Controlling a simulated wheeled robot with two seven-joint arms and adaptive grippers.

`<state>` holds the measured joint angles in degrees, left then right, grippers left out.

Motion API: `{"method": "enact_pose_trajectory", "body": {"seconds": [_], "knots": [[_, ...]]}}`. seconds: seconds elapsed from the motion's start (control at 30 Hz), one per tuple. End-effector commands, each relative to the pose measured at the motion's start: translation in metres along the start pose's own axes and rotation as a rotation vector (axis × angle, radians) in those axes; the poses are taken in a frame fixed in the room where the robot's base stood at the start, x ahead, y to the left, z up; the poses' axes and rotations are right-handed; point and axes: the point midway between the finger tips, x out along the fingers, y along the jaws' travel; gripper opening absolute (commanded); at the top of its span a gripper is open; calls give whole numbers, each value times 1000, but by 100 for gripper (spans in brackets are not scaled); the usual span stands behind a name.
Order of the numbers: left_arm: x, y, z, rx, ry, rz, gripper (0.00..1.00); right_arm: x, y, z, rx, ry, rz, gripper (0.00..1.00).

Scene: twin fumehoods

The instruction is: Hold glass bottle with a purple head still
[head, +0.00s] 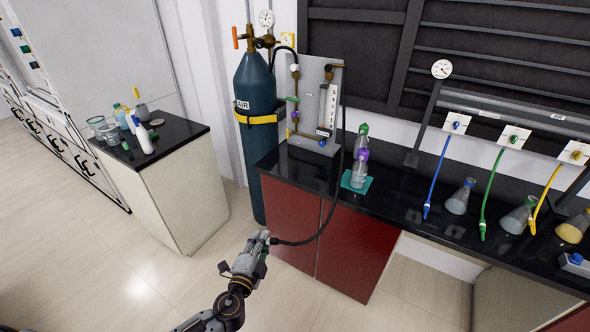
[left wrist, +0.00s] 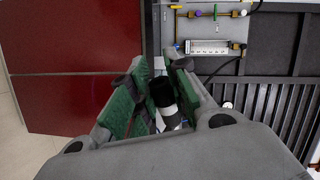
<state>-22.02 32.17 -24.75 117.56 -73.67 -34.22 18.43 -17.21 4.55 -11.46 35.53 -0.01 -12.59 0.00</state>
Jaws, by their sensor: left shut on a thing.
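The glass bottle with a purple head (head: 359,173) stands upright on a teal mat (head: 347,183) on the black bench. A similar clear bottle with a green head (head: 361,141) stands just behind it. My left gripper (head: 264,239) is in front of the red cabinet, below the bench top and well to the left of the bottles. It is shut on the end of a black hose (head: 310,239), whose black end with a white band shows between the green finger pads in the left wrist view (left wrist: 164,100). My right gripper is not in view.
The hose rises past the bench edge towards a flowmeter panel (head: 315,100). A dark gas cylinder (head: 255,85) stands left of the bench. Several flasks and coloured hoses are at the right. A side cabinet (head: 190,190) holds bottles.

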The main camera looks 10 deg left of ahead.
Motion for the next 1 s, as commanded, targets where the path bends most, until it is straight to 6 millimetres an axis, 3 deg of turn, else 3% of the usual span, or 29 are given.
{"method": "enact_pose_trajectory", "body": {"seconds": [0.37, 1.0], "knots": [[-2, -12, -13, 4, 44, 10, 0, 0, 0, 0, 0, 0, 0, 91], [-10, -63, -70, 25, 242, 56, 0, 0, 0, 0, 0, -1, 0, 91]]}}
